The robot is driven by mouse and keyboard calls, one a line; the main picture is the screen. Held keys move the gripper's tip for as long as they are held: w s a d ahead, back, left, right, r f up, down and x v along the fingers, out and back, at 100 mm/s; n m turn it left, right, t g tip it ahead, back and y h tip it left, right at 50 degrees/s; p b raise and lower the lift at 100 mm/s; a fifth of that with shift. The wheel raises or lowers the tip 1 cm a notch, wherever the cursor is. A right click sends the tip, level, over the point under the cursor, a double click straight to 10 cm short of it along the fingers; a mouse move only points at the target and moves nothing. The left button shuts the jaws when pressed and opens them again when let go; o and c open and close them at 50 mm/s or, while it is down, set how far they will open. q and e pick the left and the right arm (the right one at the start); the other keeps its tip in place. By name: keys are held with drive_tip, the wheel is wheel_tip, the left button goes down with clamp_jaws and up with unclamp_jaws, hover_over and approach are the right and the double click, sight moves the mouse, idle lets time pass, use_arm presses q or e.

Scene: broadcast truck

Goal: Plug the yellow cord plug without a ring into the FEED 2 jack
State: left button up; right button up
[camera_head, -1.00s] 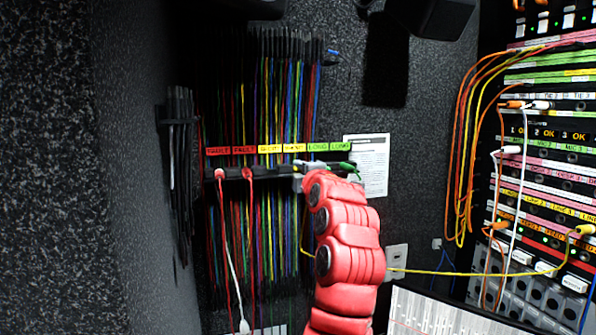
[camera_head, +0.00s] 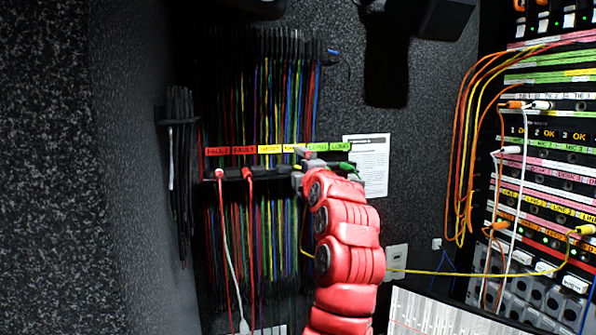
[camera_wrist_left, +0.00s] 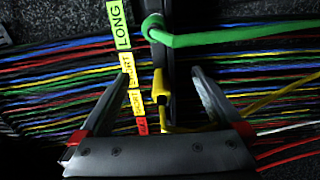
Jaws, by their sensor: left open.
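A yellow plug (camera_wrist_left: 160,84) hangs at the dark cable-rack bar, with its yellow cord (camera_wrist_left: 265,100) leading away to the right in the left wrist view. My left gripper (camera_wrist_left: 160,92) is open, with one finger on each side of the plug and visible gaps. In the head view the gripper (camera_head: 300,172) is at the rack below the yellow SHORT labels and mostly covers the plug. Whether this plug has a ring cannot be told. Another yellow plug (camera_head: 584,230) sits at the jack panel. The FEED 2 jack cannot be picked out. My right gripper is not in view.
A green plug (camera_wrist_left: 153,27) hangs beside the yellow one, under a LONG label (camera_head: 341,147). Orange cords (camera_head: 462,140) loop beside the jack panel (camera_head: 560,150). The wall between rack and panel is fairly clear.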

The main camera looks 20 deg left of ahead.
use_arm(q)
drive_tip(key=b+v, duration=0.4)
drive_tip(key=v, duration=1.3)
drive_tip(key=shift+s+d, duration=0.15)
drive_tip(key=shift+f, duration=0.1)
